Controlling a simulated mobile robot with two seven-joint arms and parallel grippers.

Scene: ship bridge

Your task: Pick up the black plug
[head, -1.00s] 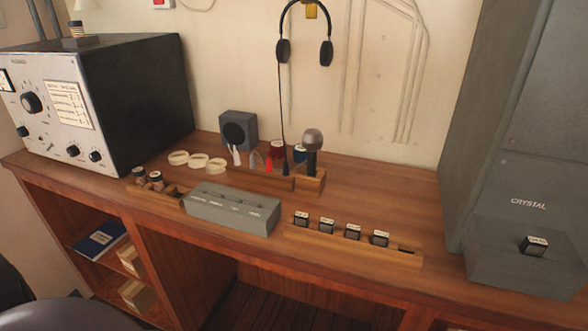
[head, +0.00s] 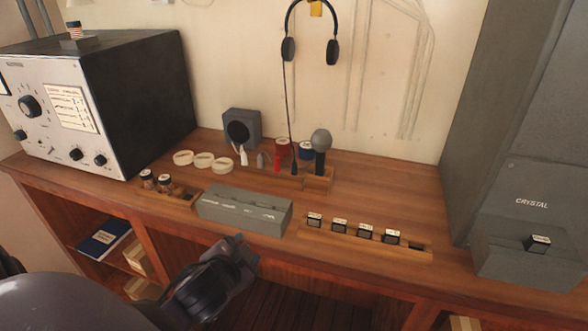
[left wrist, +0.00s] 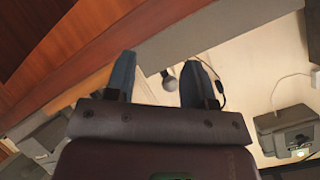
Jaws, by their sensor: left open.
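The black plug (head: 295,167) is a small dark cone at the lower end of the headset's cord. It stands upright at the wooden rack on the desk, between the red plug (head: 278,161) and the microphone (head: 321,150). A white plug (head: 243,152) and a grey plug (head: 261,160) stand to its left. My left gripper (head: 240,248) is in front of the desk edge, below the grey box, well short of the plug. In the left wrist view its two fingers (left wrist: 158,60) are apart with nothing between them; I cannot make out the plug there. My right gripper is out of view.
A grey slotted box (head: 243,211) lies between my left gripper and the plug rack. A wooden strip with several black crystals (head: 340,227) is to its right. The headset (head: 311,40) hangs on the wall. A radio (head: 105,110) stands left, a grey cabinet (head: 525,180) right.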

